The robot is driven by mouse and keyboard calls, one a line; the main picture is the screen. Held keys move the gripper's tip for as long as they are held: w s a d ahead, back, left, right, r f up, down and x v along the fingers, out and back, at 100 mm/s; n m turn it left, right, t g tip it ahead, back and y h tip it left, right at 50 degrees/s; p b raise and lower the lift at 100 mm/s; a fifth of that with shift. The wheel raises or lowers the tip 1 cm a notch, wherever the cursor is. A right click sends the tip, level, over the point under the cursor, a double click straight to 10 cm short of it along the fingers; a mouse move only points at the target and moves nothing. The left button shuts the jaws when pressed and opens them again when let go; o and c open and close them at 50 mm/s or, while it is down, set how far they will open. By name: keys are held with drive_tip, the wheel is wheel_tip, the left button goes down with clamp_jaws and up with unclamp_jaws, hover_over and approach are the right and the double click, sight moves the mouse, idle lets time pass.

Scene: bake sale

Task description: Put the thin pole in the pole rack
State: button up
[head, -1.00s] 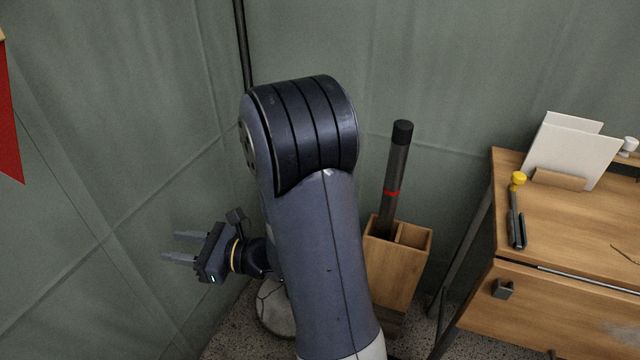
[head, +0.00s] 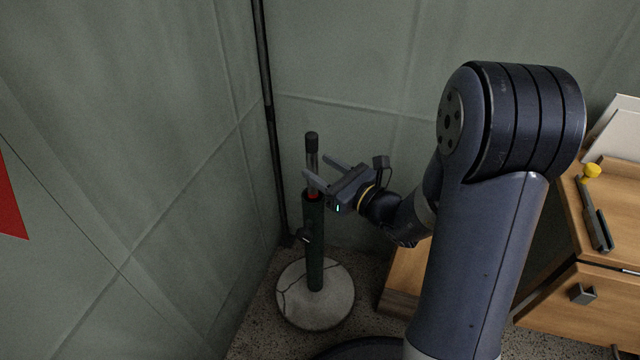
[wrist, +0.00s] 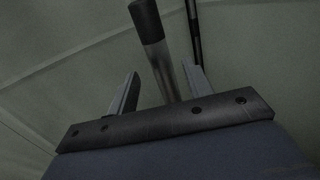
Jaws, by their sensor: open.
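The thin pole (head: 312,160), grey with a black cap, stands upright in a dark green tube (head: 314,245) on a round, cracked pale base. A red band shows where it meets the tube. My gripper (head: 315,167) is open at the pole's upper part, its fingers pointing left. In the wrist view the pole (wrist: 163,65) shows between the two spread fingers (wrist: 160,88); I cannot tell whether either touches it. The wooden pole rack (head: 402,272) stands to the right of the base, mostly hidden behind my arm.
A wooden desk (head: 550,300) with a drawer stands at the right, with a yellow-ended tool (head: 597,215) on top. A dark vertical pipe (head: 270,130) runs down the tent corner behind the stand. Fabric walls close off the left and back.

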drive_tip(key=b+x, duration=0.1)
drive_tip(key=x, duration=0.4)
drive_tip(key=shift+w+a, duration=0.1)
drive_tip(key=shift+w, duration=0.25)
clamp_jaws()
wheel_tip(320, 180, up, 10)
drive_tip(key=p, duration=0.7)
idle(0.4)
wheel_tip(320, 180, up, 10)
drive_tip(key=p, duration=0.7)
idle(0.4)
wheel_tip(320, 180, up, 10)
drive_tip(key=p, duration=0.7)
